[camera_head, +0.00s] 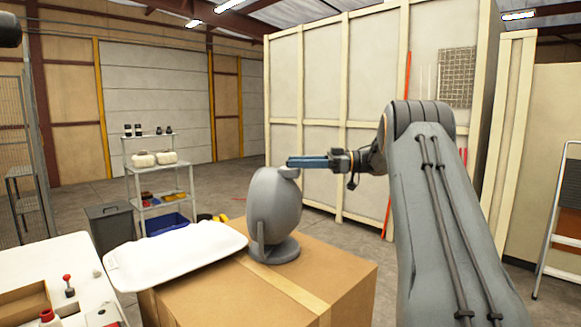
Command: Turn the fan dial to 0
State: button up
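The grey fan (274,207) stands upright on a round base on top of a cardboard box (322,267). A small grey knob, which looks like the dial (289,172), sits at the top of the fan. My gripper (291,162) reaches in from the right, level, with its blue fingers at the knob. The fingers overlap the knob's upper part in this view; I cannot tell whether they touch it. The gap between the fingers does not show from this side. The dial's markings are too small to read.
A white table (62,256) with a red-topped lever is at the lower left. A shelf (160,190), a grey bin (110,229) and a blue crate (167,223) stand behind.

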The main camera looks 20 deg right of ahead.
jog(key=b+v, duration=0.1)
jog(key=v, duration=0.4)
jog(key=shift+b, duration=0.4)
